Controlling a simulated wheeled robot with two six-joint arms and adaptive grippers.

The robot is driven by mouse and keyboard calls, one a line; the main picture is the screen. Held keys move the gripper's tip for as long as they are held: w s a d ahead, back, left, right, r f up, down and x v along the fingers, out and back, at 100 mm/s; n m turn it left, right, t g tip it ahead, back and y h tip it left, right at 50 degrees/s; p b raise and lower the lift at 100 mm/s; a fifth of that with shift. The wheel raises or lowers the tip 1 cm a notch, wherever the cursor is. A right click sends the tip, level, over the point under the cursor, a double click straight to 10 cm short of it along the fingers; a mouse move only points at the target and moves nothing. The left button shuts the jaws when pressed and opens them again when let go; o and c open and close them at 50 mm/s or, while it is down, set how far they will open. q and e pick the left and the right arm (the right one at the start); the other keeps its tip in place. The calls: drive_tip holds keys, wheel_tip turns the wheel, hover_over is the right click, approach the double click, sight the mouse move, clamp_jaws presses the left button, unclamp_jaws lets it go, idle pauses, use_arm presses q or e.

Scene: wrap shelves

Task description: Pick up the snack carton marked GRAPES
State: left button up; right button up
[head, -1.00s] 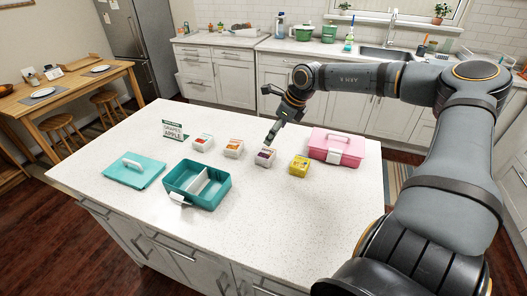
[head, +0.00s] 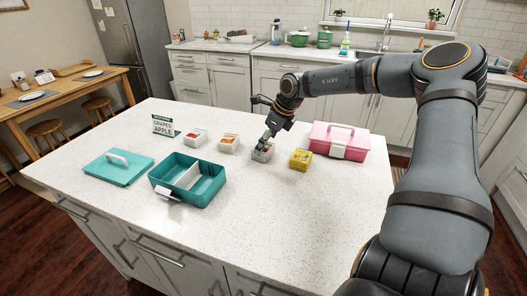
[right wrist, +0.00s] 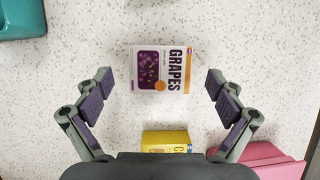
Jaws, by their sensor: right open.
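The snack carton marked GRAPES (right wrist: 161,70) is white with a purple picture. It lies on the counter in the right wrist view, between and a little ahead of my open fingers. In the head view the carton (head: 262,154) is partly hidden by my right gripper (head: 267,143), which is directly above it. In the right wrist view my right gripper (right wrist: 160,95) is open, one finger on each side of the carton with a gap to both. My left gripper is not in view.
A yellow carton (head: 300,159) stands close to the right, with a pink box (head: 339,139) behind it. Two other cartons, red (head: 195,137) and orange (head: 228,143), stand left. A teal open box (head: 205,194), its lid (head: 117,166) and a sign (head: 165,125) are also on the counter.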

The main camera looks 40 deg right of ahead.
drive_tip(key=shift+w+f, duration=0.25)
drive_tip(key=shift+f, duration=0.3)
drive_tip(key=shift+w+a+f, duration=0.1)
drive_tip(key=shift+a+f, duration=0.05)
drive_tip(key=shift+c, duration=1)
drive_tip(key=c, duration=1)
drive_tip(key=shift+c, duration=0.2)
